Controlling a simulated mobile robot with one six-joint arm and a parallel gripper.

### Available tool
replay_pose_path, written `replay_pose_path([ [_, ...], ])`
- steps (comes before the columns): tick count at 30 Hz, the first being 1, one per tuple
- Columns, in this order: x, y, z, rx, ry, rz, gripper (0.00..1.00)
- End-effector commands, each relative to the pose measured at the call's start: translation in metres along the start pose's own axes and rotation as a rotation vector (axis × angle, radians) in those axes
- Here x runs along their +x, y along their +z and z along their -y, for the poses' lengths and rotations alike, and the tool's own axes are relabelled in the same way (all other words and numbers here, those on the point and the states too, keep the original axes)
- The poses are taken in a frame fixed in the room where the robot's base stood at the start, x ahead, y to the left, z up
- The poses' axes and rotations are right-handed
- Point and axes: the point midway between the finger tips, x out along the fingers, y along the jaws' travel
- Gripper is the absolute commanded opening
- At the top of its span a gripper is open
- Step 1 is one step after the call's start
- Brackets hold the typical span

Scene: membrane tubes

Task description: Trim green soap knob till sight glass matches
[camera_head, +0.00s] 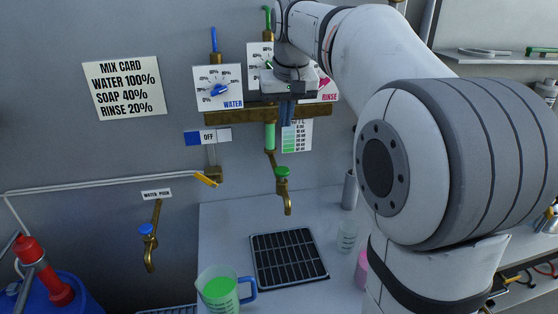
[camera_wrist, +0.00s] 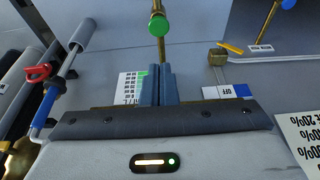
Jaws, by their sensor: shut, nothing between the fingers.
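The soap dial panel (camera_head: 255,52) is mostly hidden behind my arm. A sliver of green (camera_head: 269,64) shows there, but I cannot make out the knob's pointer or setting. My gripper (camera_head: 286,122) is shut and empty, fingers down in front of the brass manifold; its fingers (camera_wrist: 164,75) also show in the wrist view. The sight glass (camera_head: 270,135), a green-filled tube, hangs below the manifold, just left of the fingertips. A colour scale card (camera_head: 297,136) with green bands is beside it, partly hidden in the wrist view (camera_wrist: 127,86). The mix card (camera_head: 123,88) reads soap 40%.
The water dial (camera_head: 219,88) is left of my gripper; the rinse dial (camera_head: 327,90) is partly covered at right. A green-handled tap (camera_head: 282,172) hangs below, above a black drain grate (camera_head: 288,258). A jug of green liquid (camera_head: 220,291) stands at front. An OFF switch (camera_head: 208,136) is at left.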

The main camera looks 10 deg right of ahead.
Motion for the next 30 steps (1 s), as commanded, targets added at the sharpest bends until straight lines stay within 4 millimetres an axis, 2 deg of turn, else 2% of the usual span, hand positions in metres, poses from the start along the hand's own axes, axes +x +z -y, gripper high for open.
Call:
replay_pose_path([
  [5,0.001,0.000,0.000,-0.001,0.000,0.000,0.00],
  [10,0.016,0.001,0.001,-0.001,0.000,0.003,0.00],
  [22,0.098,0.001,0.001,-0.002,-0.001,0.004,0.00],
  [30,0.132,0.010,0.001,-0.002,-0.001,0.002,0.00],
])
